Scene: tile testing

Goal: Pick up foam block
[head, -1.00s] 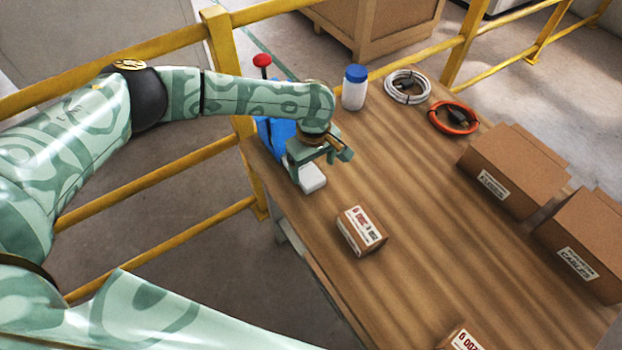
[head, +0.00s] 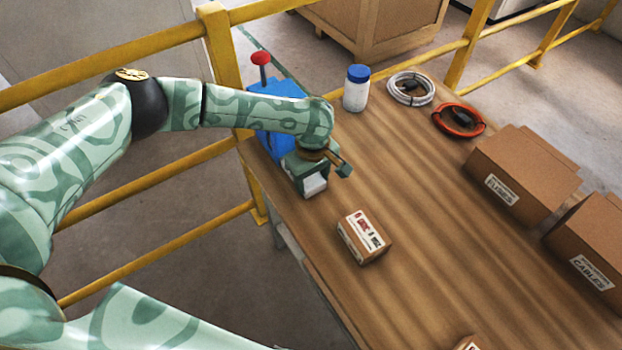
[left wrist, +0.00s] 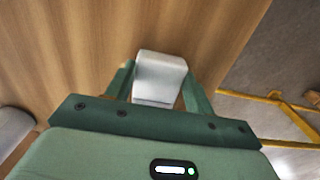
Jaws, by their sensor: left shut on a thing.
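The white foam block (head: 314,184) is at the left edge area of the wooden table (head: 420,240), partly hidden by my left gripper (head: 312,180) in the head view. In the left wrist view the foam block (left wrist: 159,78) sits between the two green fingers of the gripper (left wrist: 160,88), which are shut on it. I cannot tell whether the block touches the table. My right gripper is not in view.
A blue device with a red knob (head: 261,60) stands just behind the gripper. A small labelled box (head: 362,238) lies nearer. A blue-capped bottle (head: 356,88), cable coils (head: 410,88) and cardboard boxes (head: 523,175) stand farther off. A yellow railing (head: 160,180) runs alongside.

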